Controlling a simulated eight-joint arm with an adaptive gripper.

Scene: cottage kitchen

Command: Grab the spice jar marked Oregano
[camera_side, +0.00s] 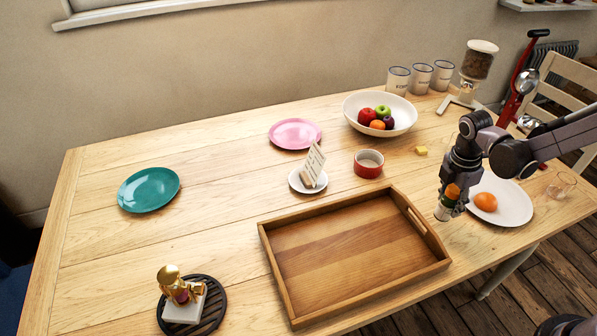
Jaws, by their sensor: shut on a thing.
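My gripper (449,209) points down at the right side of the table, between the wooden tray and a white plate. It is shut on a small jar (442,212) with a greenish lower part. The jar's label cannot be read at this size, so I cannot tell whether it says Oregano. My fingers hide part of the jar. I cannot tell whether it touches the table.
The wooden tray (433,262) is empty, just left of the jar. The white plate (515,208) with an orange (485,202) is close on the right. A red ramekin (368,170) and fruit bowl (350,112) stand further back.

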